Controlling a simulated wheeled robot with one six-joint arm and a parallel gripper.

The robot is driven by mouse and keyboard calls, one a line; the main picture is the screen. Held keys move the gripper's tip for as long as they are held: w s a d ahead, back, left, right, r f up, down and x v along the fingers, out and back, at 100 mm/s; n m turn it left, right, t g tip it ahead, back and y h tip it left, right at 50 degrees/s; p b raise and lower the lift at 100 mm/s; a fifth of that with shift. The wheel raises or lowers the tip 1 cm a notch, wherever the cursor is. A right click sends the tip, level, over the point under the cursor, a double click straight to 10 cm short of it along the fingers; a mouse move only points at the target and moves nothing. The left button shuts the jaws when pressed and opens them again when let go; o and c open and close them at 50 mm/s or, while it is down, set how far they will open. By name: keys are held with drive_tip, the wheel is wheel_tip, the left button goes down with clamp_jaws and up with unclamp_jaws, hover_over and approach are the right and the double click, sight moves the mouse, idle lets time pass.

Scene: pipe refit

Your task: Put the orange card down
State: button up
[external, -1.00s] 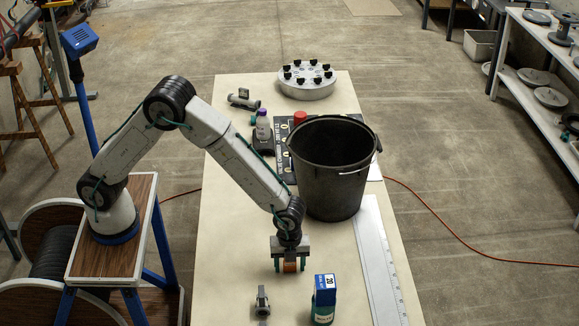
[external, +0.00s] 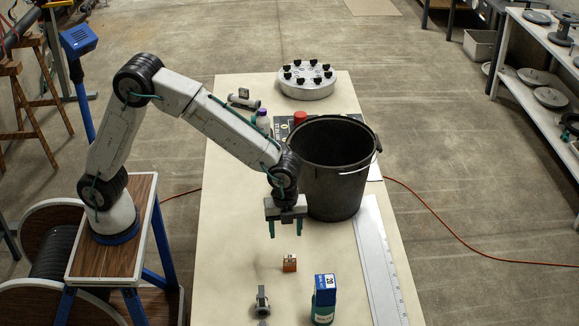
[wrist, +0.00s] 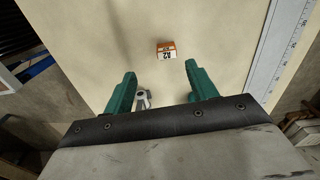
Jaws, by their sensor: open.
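The orange card (external: 290,263) stands on the bench top, left of the blue and teal bottle and a little behind it. It also shows in the wrist view (wrist: 166,51), where its white face with dark print can be seen. My gripper (external: 286,230) is open and empty above the bench, higher than the card and apart from it. In the wrist view my gripper's green fingers (wrist: 160,80) are spread wide, with the card beyond their tips.
A black bucket (external: 335,185) stands close beside my gripper on the right. A blue-topped bottle (external: 324,300) and a small grey fitting (external: 262,301) stand near the front. A long ruler (external: 378,262) lies along the right edge. The bench's left middle is clear.

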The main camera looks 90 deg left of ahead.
drive_tip(key=s+a+r+n, duration=0.5)
drive_tip(key=s+a+r, duration=0.2)
drive_tip(key=s+r, duration=0.2)
drive_tip(key=s+a+r+n, duration=0.1)
drive_tip(key=s+a+n, duration=0.2)
drive_tip(key=s, duration=0.6)
drive_tip(key=s+a+r+n, duration=0.1)
drive_tip(key=s+a+n, duration=0.2)
drive_tip(key=s, duration=0.6)
drive_tip(key=s+a+r+n+t, duration=0.1)
drive_tip(key=s+a+n, duration=0.2)
drive_tip(key=s+n, duration=0.3)
drive_tip(key=s, duration=0.4)
drive_tip(key=shift+a+r, duration=0.25)
drive_tip(key=shift+a, duration=0.15)
